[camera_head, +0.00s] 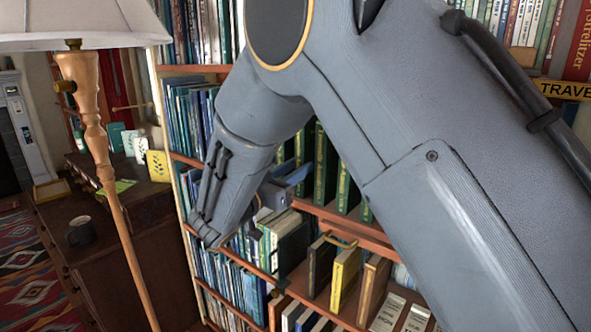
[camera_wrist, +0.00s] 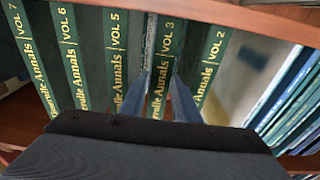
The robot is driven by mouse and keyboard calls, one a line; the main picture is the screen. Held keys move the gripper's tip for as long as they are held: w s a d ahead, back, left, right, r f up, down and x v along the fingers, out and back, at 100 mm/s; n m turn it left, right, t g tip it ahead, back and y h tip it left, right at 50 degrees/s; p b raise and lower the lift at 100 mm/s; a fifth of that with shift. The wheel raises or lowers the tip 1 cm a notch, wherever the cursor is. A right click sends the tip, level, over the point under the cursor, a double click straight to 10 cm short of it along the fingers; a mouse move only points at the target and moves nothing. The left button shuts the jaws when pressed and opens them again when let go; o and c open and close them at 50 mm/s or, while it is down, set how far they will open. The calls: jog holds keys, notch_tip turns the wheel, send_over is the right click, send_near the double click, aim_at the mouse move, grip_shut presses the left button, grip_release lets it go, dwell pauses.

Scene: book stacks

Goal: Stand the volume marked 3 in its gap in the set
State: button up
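The volume marked 3 (camera_wrist: 166,62) is a dark green book with gold lettering, its spine between my gripper's two fingers (camera_wrist: 161,97) in the wrist view. The fingers lie close against both sides of the spine, and the gripper looks shut on it. The volume marked 5 (camera_wrist: 114,55) stands to its left, with a narrow greyish strip between them. The volume marked 2 (camera_wrist: 213,62) stands to its right. Their lower spines are hidden by my gripper. In the head view my gripper (camera_head: 292,178) is partly hidden by my arm, beside the green set (camera_head: 325,170).
Volumes 6 (camera_wrist: 70,50) and 7 (camera_wrist: 28,55) stand farther left in the wrist view. Blue thin books (camera_wrist: 290,100) lean at right, past an open space. A shelf board (camera_wrist: 270,20) runs close above. A lamp (camera_head: 95,130) stands left of the bookcase.

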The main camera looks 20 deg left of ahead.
jog(key=shift+o, duration=1.2)
jog(key=shift+r, duration=0.1)
jog(key=shift+r+p, duration=0.15)
jog(key=shift+p, duration=0.25)
jog(key=b+v, duration=0.4)
jog(key=v, duration=0.8)
jog(key=shift+b, duration=0.4)
